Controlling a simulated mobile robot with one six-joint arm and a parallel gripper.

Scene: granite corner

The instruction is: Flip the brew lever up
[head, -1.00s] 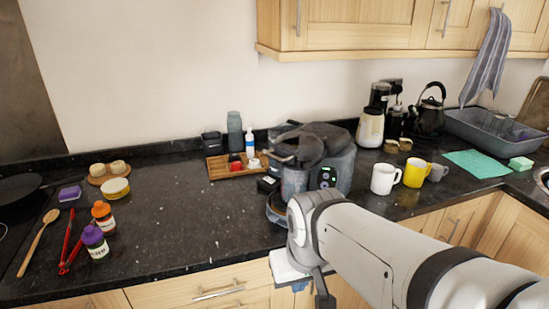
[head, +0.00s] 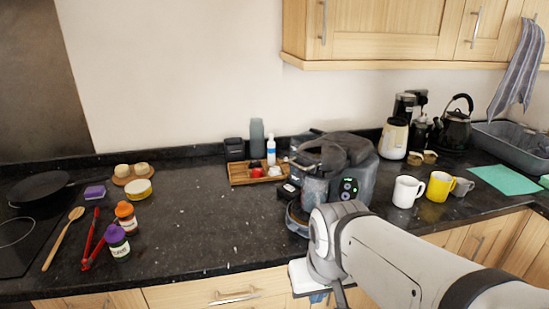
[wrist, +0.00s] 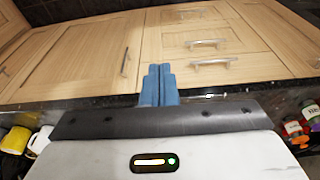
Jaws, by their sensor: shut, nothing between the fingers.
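My gripper (head: 318,298) is low in front of the drawers, below the counter edge, mostly hidden behind my wrist. In the wrist view my gripper's blue fingers (wrist: 158,72) are together with nothing between them, against a background of cabinet fronts. The machine does not show clearly there.
A white mug (head: 407,191) and a yellow mug (head: 438,186) stand right of the machine. A wooden tray (head: 240,177) with small items sits behind it to the left. The counter between is clear.

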